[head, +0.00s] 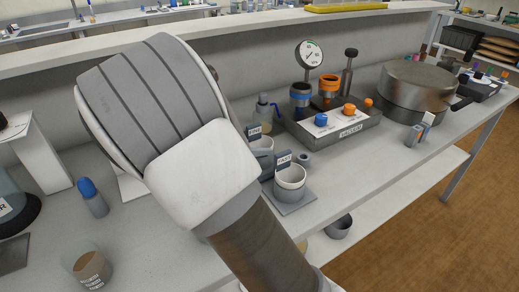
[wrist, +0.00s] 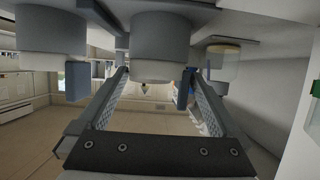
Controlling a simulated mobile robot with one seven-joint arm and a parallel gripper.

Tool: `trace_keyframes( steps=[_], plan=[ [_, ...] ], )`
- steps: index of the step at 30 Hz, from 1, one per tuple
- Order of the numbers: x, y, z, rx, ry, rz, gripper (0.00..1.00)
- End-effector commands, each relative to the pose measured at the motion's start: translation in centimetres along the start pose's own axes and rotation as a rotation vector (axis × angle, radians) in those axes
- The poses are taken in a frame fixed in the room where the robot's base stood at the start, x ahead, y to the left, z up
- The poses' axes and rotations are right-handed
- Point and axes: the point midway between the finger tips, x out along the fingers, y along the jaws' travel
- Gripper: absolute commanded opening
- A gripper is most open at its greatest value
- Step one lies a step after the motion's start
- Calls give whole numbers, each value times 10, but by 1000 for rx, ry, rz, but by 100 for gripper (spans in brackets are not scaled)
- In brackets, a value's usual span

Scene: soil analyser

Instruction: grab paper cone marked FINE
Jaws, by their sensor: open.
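Two grey holders with white paper cones stand on the bench right of my arm in the head view. The tag lettering is too small to read surely, so I cannot tell which is FINE. The wrist view appears upside down. My gripper (wrist: 156,76) is open there, with a grey-and-white cup (wrist: 160,45) showing between and beyond its fingers. The head view hides my gripper behind my arm.
A wash bottle (head: 265,112) stands behind the holders. A vacuum unit (head: 345,135) with orange and blue knobs is to the right, then a metal pan (head: 412,90). A blue-capped bottle (head: 92,198) and a brown-filled beaker (head: 91,269) stand at left.

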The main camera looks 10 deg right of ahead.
Motion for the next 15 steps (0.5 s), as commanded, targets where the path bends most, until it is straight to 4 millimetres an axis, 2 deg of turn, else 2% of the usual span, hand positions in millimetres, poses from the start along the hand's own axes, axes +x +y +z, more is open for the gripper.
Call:
trace_keyframes(
  steps=[5, 12, 15],
  plan=[
    [14, 1, 1, 0, 0, 2, 100],
    [49, 2, 0, 0, -1, 2, 100],
    [52, 2, -1, -1, 0, 0, 100]
  ],
)
